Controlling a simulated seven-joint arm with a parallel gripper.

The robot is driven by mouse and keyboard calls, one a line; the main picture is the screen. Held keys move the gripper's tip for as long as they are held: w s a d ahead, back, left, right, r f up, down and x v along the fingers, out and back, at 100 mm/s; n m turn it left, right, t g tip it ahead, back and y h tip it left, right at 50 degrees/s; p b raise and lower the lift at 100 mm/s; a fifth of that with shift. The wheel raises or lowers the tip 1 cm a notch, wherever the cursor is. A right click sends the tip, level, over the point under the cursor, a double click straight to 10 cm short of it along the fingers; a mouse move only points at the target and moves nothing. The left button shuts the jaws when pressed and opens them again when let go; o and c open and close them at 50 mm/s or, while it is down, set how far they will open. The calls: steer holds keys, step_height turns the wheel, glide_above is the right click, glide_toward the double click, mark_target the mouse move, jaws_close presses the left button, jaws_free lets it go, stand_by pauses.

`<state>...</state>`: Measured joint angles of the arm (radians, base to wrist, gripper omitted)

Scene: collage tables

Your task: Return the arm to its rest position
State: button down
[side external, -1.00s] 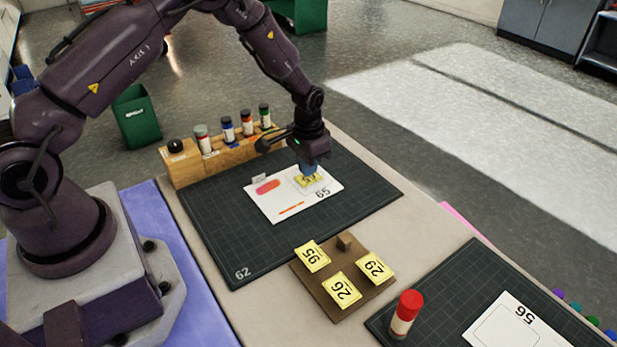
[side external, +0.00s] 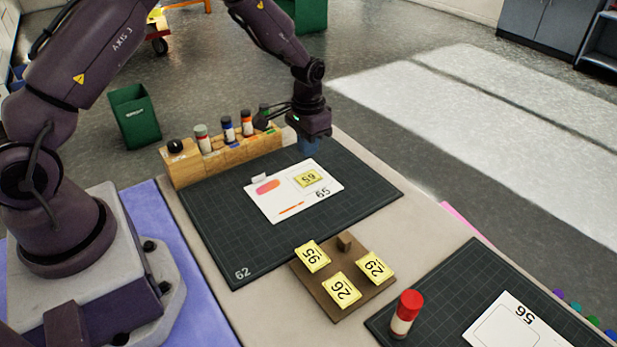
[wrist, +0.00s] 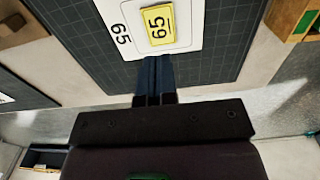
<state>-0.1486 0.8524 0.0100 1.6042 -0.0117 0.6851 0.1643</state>
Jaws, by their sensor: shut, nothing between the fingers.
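My gripper (side external: 308,147) is shut and empty. It hangs above the far part of the dark cutting mat (side external: 222,237), clear of the white card (side external: 275,205). In the wrist view my gripper's closed fingers (wrist: 154,75) point toward the card (wrist: 117,12). A yellow numbered tile (side external: 308,178) lies flat on the card, inside its printed frame, beside the printed 65. Nothing joins the tile to the fingers.
A wooden rack (side external: 185,166) with several capped bottles stands behind the mat, left of my gripper. A brown board (side external: 328,296) holds three yellow tiles. A red-capped glue stick (side external: 405,314) stands on a second mat (side external: 452,283). A green bin (side external: 135,117) is on the floor.

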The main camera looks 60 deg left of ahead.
steer(key=s, duration=0.2)
steer(key=s+g, duration=0.1)
steer(key=shift+s+d+r+n, duration=0.1)
steer(key=shift+s+d+n, duration=0.15)
steer(key=shift+d+n, duration=0.05)
steer(key=s+d+r+t, duration=0.3)
steer(key=s+r, duration=0.8)
steer(key=r, duration=0.2)
steer(key=s+d+r+t, duration=0.3)
steer(key=s+r, duration=0.7)
steer(key=r, duration=0.3)
steer(key=shift+s+d+r+t, duration=0.25)
steer(key=shift+s+r+t, duration=0.05)
steer(key=shift+s+r, duration=0.1)
